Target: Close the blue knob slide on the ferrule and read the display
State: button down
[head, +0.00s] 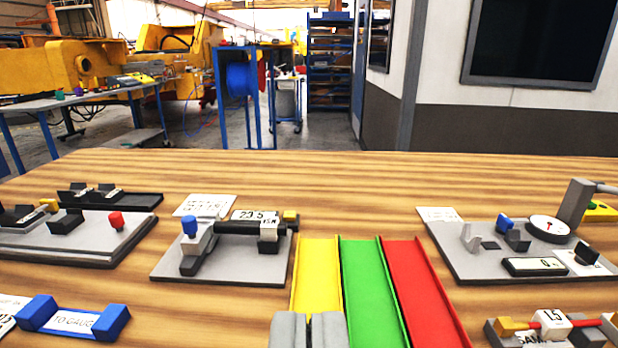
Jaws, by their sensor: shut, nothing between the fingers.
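A gauge fixture on a grey plate (225,269) stands left of the middle of the table. At its left end a blue knob (190,226) tops a pale block. A dark bar (235,227) runs right from there to a white block (268,232). A small display (255,215) behind the bar seems to read about 23.5. I cannot make out a ferrule for certain. My gripper (309,330) is at the bottom edge, shut and empty, over the near end of the yellow chute and apart from the fixture.
Yellow (317,270), green (368,290) and red (425,290) chutes lie in the middle. A right-hand fixture (470,268) has another blue knob (504,222), a dial (549,228) and a display (534,266). A left fixture has a red knob (116,219). A blue-ended holder (75,320) is at front left.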

jog(key=shift+s, duration=0.25)
dwell(0.7)
